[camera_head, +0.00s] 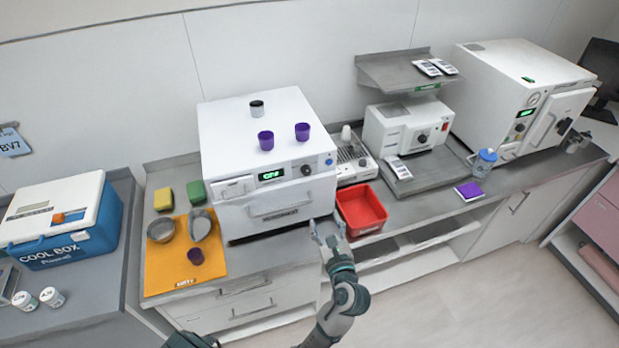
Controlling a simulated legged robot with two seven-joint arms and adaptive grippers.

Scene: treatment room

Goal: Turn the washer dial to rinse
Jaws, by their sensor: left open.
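The washer (230,140) is the white box in the middle of the counter, with a lit green display (271,175) on its front panel. A dark round dial (306,170) sits right of the display, and a blue button (329,162) is further right. The dial's pointer and markings are too small to read. My left gripper (327,226) is open and empty, in front of the washer's lower right corner, below the dial and apart from it. My right gripper is not in view.
A red bin (361,209) stands close right of my left gripper. Two purple cups (302,131) and a dark-banded jar (257,109) stand on the washer. An orange mat (160,265) with bowls lies left. A cool box (62,222) stands far left. The space before the dial looks clear.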

